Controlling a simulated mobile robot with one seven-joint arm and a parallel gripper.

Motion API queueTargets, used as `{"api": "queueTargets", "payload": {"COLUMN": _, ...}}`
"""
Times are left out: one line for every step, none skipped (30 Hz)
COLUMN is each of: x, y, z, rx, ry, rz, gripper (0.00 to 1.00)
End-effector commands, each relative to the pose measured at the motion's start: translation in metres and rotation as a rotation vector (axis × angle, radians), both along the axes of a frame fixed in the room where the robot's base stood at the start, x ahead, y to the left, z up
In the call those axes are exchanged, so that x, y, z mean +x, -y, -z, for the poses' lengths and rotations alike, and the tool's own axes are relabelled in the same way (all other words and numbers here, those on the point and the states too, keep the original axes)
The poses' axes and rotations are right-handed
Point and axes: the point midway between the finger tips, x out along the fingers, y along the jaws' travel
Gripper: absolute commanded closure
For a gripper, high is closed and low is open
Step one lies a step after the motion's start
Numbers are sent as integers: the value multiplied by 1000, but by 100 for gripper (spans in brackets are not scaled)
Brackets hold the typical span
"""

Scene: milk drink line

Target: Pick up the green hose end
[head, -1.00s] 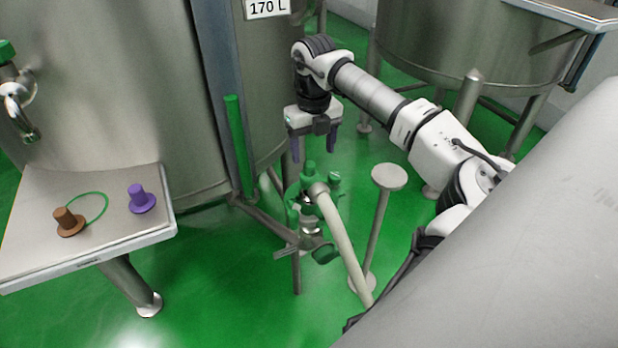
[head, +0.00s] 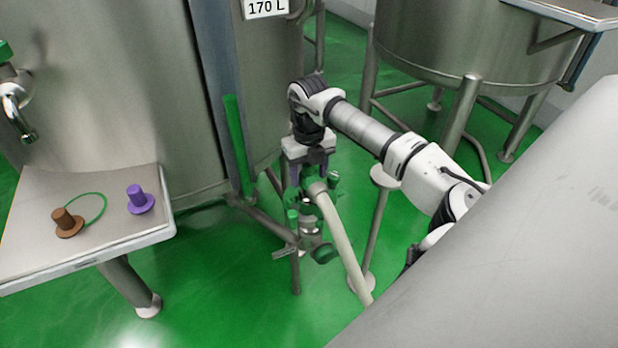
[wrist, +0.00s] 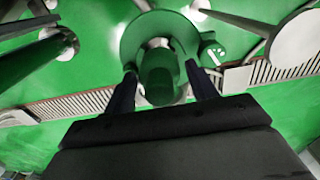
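The green hose end (head: 308,183) sits on top of an upright metal fitting, with a pale hose (head: 344,240) running from it down to the right. My gripper (head: 308,178) is directly above it, pointing down, and partly hides it. In the wrist view, the green hose end (wrist: 158,75) shows as a round green knob over a wider green ring. The two dark fingers of my gripper (wrist: 161,85) stand apart, one on each side of the knob. Contact with the knob cannot be made out.
A steel tray (head: 110,247) at left holds a brown plug (head: 68,222), a green ring and a purple plug (head: 140,199). A large tank (head: 110,90) stands behind. A green upright bar (head: 239,145) is left of my gripper. A round-topped post (head: 378,215) is at right.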

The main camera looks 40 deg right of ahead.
Motion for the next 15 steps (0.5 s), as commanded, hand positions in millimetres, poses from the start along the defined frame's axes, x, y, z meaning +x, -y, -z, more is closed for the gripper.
{"api": "queueTargets", "payload": {"x": 0, "y": 0, "z": 0, "rx": 0, "ry": 0, "rz": 0, "gripper": 49}}
{"api": "queueTargets", "payload": {"x": 0, "y": 0, "z": 0, "rx": 0, "ry": 0, "rz": 0, "gripper": 53}}
{"api": "queueTargets", "payload": {"x": 0, "y": 0, "z": 0, "rx": 0, "ry": 0, "rz": 0, "gripper": 59}}
{"api": "queueTargets", "payload": {"x": 0, "y": 0, "z": 0, "rx": 0, "ry": 0, "rz": 0, "gripper": 62}}
{"api": "queueTargets", "payload": {"x": 0, "y": 0, "z": 0, "rx": 0, "ry": 0, "rz": 0, "gripper": 66}}
{"api": "queueTargets", "payload": {"x": 0, "y": 0, "z": 0, "rx": 0, "ry": 0, "rz": 0, "gripper": 72}}
{"api": "queueTargets", "payload": {"x": 0, "y": 0, "z": 0, "rx": 0, "ry": 0, "rz": 0, "gripper": 76}}
{"api": "queueTargets", "payload": {"x": 0, "y": 0, "z": 0, "rx": 0, "ry": 0, "rz": 0, "gripper": 80}}
{"api": "queueTargets", "payload": {"x": 0, "y": 0, "z": 0, "rx": 0, "ry": 0, "rz": 0, "gripper": 85}}
{"api": "queueTargets", "payload": {"x": 0, "y": 0, "z": 0, "rx": 0, "ry": 0, "rz": 0, "gripper": 89}}
{"api": "queueTargets", "payload": {"x": 0, "y": 0, "z": 0, "rx": 0, "ry": 0, "rz": 0, "gripper": 93}}
{"api": "queueTargets", "payload": {"x": 0, "y": 0, "z": -1, "rx": 0, "ry": 1, "rz": 0, "gripper": 95}}
{"api": "queueTargets", "payload": {"x": 0, "y": 0, "z": -1, "rx": 0, "ry": 1, "rz": 0, "gripper": 95}}
{"api": "queueTargets", "payload": {"x": 0, "y": 0, "z": -1, "rx": 0, "ry": 1, "rz": 0, "gripper": 95}}
{"api": "queueTargets", "payload": {"x": 0, "y": 0, "z": -1, "rx": 0, "ry": 1, "rz": 0, "gripper": 95}}
